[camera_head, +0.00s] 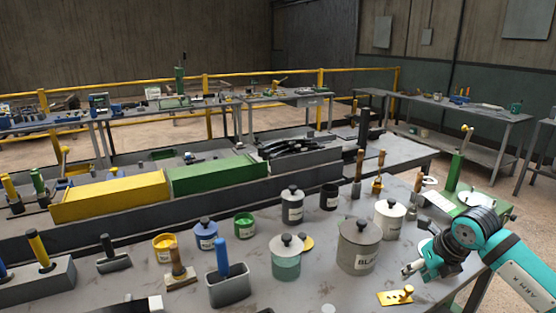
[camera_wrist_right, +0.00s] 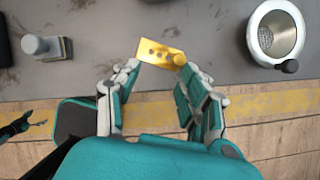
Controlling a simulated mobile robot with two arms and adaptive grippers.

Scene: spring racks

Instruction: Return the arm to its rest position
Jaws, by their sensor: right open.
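My right gripper (camera_head: 416,266) is at the right end of the near table, at the end of the teal arm marked ARM. In the right wrist view its two fingers (camera_wrist_right: 160,78) are spread apart with nothing held between them. A small yellow plate with a knob (camera_head: 396,297) lies on the table close to the gripper. In the right wrist view the plate (camera_wrist_right: 160,53) shows just beyond the fingertips, and I cannot tell whether they touch it.
On the near table (camera_head: 330,286) stand a large grey canister (camera_head: 358,247), a pale green jar (camera_head: 286,259), a white jar (camera_head: 388,219) and several small pots. Yellow (camera_head: 110,197) and green (camera_head: 215,175) bins stand behind. A metal strainer cup (camera_wrist_right: 277,34) is right of the plate.

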